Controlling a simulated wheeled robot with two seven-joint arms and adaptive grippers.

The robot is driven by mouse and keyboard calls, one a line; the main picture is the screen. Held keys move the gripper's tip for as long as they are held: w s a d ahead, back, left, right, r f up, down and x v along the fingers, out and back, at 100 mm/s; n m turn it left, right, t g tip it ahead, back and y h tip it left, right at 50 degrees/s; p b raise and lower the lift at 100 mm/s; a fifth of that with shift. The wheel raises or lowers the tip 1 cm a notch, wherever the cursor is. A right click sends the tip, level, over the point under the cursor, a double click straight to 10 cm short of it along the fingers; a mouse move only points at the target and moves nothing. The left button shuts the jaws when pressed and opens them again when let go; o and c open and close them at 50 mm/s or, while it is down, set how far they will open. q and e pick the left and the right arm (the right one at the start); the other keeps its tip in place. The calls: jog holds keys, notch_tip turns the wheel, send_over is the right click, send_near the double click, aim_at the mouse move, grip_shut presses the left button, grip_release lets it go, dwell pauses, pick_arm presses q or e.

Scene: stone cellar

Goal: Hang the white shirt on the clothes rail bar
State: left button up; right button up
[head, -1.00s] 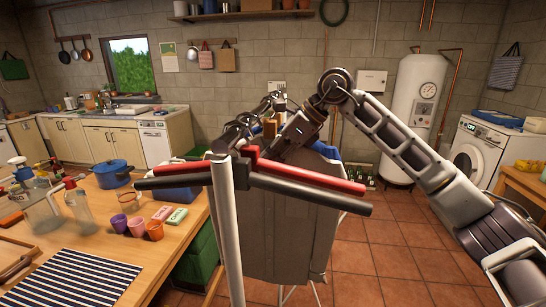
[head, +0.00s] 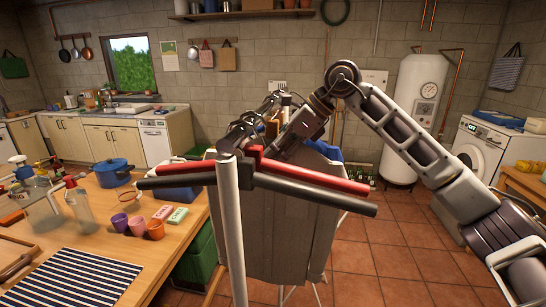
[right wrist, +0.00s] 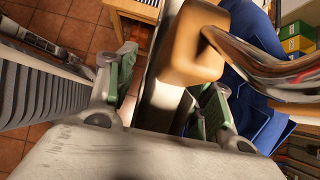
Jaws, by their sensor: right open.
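A large pale grey sheet-like shape (head: 290,235), perhaps the white shirt in shade, hangs upright just behind and below the bars. My right gripper (head: 256,122) is open above and behind the bars. In the right wrist view, a rounded brown wooden block (right wrist: 190,60) with a curved shiny metal piece (right wrist: 265,65) is close to the open fingers (right wrist: 165,95). I cannot tell whether the metal touches a bar. My left gripper is not in view.
A wooden table (head: 185,245) stands at the left with cups, a blue pot (head: 113,172) and bottles. A green bin (head: 203,257) is beside it. A boiler (head: 415,115) and washing machine (head: 478,152) stand at the right. Tiled floor (head: 385,260) is free there.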

jog(key=v, duration=1)
jog(key=shift+s+d, duration=0.1)
jog(key=shift+d, duration=0.3)
